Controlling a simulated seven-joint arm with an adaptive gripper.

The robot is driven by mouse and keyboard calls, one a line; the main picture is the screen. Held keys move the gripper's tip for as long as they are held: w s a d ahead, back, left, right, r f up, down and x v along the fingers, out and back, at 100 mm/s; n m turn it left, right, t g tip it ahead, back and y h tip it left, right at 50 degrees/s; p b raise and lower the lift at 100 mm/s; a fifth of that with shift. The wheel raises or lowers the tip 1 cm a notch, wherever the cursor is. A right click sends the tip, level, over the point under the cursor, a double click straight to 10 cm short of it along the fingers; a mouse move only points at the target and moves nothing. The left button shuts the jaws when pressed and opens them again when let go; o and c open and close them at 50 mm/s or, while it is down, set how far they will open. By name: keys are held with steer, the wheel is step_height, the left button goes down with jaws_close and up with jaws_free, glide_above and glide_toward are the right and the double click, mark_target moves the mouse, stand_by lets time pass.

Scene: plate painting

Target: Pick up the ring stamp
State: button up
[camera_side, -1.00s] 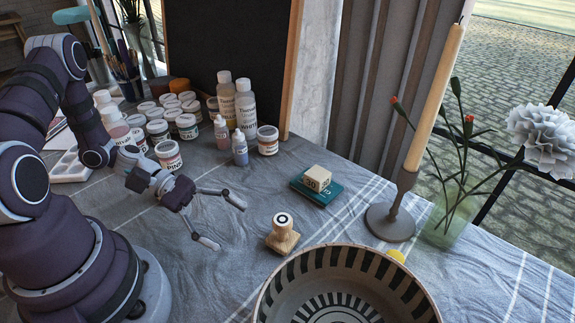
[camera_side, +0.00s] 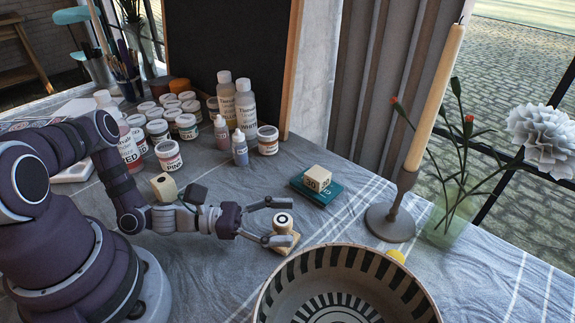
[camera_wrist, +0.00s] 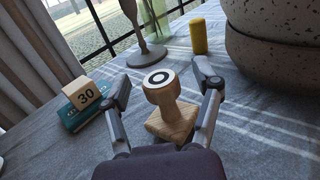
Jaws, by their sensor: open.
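The ring stamp (camera_side: 283,228) is a light wooden stamp with a round knob marked with a black ring and a squarish wooden base. It stands upright on the cloth beside the bowl. In the wrist view the ring stamp (camera_wrist: 162,95) is between the two fingers of my gripper (camera_wrist: 165,92). In the side view my gripper (camera_side: 281,221) is open, low over the table, with its fingers on either side of the knob. The fingers look apart from the knob in the wrist view. The near finger partly hides the stamp's base in the side view.
A striped bowl (camera_side: 426,305) stands close to the stamp. A wooden block marked 30 (camera_side: 317,178) rests on a teal box (camera_side: 326,194) behind. A candle holder (camera_side: 390,222), a yellow cylinder (camera_wrist: 198,36) and several paint jars (camera_side: 168,155) stand around. The cloth between the stamp and teal box is clear.

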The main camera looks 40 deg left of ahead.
jaws_close()
stand_by(0.3)
